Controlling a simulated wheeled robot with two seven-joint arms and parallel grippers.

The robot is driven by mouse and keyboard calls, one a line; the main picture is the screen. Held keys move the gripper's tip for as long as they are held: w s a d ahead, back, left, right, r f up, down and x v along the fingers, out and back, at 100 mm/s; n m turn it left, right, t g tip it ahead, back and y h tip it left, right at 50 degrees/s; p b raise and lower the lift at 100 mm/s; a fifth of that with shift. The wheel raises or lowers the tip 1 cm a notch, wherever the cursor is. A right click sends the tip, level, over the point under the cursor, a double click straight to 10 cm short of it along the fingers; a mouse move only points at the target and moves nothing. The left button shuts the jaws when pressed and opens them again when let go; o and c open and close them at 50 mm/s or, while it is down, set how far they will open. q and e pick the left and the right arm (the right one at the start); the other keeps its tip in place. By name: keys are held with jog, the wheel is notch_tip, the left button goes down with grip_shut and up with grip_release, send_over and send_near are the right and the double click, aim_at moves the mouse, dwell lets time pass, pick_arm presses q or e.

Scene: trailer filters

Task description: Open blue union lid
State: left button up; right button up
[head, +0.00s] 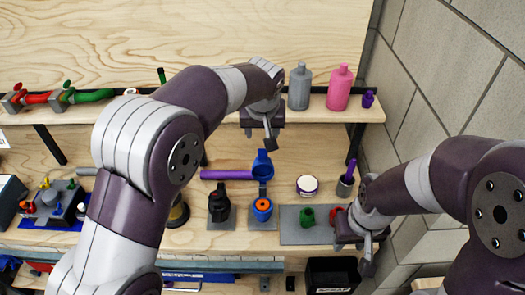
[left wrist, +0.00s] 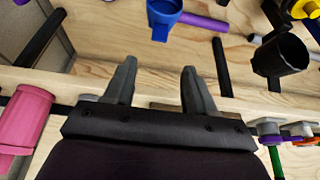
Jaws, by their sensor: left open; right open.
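The blue union stands on a small grey plate at the bench's middle. Its body (head: 262,214) has an orange ring inside its open top. The blue lid (head: 262,166) shows behind the body, joined to it by a narrow blue piece, and appears swung back off the opening. In the left wrist view the lid (left wrist: 165,14) is a blue cup at the top edge, beyond the fingertips. My left gripper (head: 269,138) is open and empty above and behind the lid; its spread fingers show in the wrist view (left wrist: 157,64). My right gripper (head: 362,252) is open at the right, apart from the union.
A black union (head: 218,207) stands just left of the blue one. A purple tube (head: 226,175) lies behind. A grey plate (head: 292,234) with green and red caps lies right. Grey (head: 300,88) and pink (head: 339,88) bottles stand on the shelf near my left gripper.

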aim_at(263, 154)
pick_arm(q)
jog(key=p+x, duration=0.1)
jog(key=x, duration=0.9)
jog(key=shift+w+f+p, duration=0.15)
jog(key=shift+f+p, duration=0.1)
jog(key=shift+p, duration=0.1)
pick_arm(e)
jog(key=shift+s+r, duration=0.1)
jog(key=shift+r, duration=0.85)
